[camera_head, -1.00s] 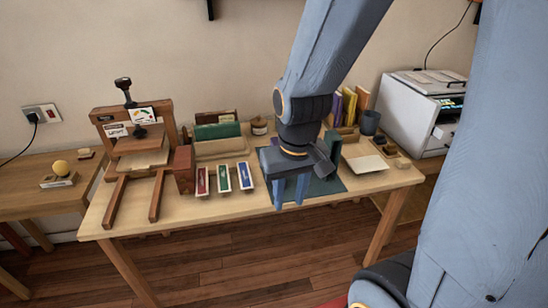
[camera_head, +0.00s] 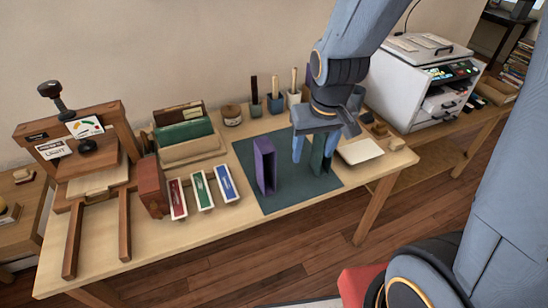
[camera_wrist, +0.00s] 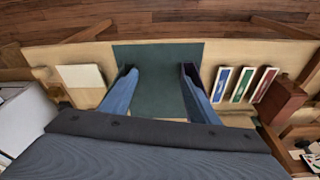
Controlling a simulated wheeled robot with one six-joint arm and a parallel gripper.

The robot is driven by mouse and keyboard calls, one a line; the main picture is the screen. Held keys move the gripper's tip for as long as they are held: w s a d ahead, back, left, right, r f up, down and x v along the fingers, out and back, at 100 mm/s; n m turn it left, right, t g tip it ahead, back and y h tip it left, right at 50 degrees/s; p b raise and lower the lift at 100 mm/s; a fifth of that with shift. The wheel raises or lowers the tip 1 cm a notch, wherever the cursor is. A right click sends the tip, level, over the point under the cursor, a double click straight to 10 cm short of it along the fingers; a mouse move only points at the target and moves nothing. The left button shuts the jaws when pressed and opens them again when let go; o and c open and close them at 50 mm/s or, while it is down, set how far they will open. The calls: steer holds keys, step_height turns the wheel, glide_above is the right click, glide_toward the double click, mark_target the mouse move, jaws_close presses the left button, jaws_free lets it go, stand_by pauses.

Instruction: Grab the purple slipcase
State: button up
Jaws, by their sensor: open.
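The purple slipcase (camera_head: 265,165) stands upright on the dark green mat (camera_head: 285,195), its open side toward the front. My gripper (camera_head: 313,158) is open and points down over the mat, to the right of the slipcase in the head view. A dark green upright case (camera_head: 319,153) stands by its right finger, partly hidden. In the wrist view, my gripper (camera_wrist: 160,73) has its fingers apart with bare mat between them. A dark purple edge of the slipcase (camera_wrist: 187,70) shows beside the right finger, mostly hidden by it. I cannot tell whether they touch.
Red, green and blue labelled boxes (camera_head: 202,191) stand left of the mat. A wooden press (camera_head: 90,165) stands farther left, and a file holder (camera_head: 187,135) is behind. Brush pots (camera_head: 275,103) are at the back. A cream pad (camera_head: 360,151) lies right of the mat.

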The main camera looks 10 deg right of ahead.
steer(key=n+t+y+p, duration=0.1)
steer(key=n+t+p, duration=0.1)
steer(key=p, duration=0.1)
glide_toward(265, 143)
steer(key=x, duration=0.5)
steer(key=shift+s+d+f, duration=0.1)
steer(key=shift+d, duration=0.2)
steer(key=b+x, duration=0.1)
steer(key=x, duration=0.2)
steer(key=shift+a+b, duration=0.3)
steer(key=shift+b, duration=0.1)
steer(key=shift+b+x, duration=2.8)
steer(key=shift+x, duration=0.3)
steer(key=shift+a, duration=0.2)
jaws_close()
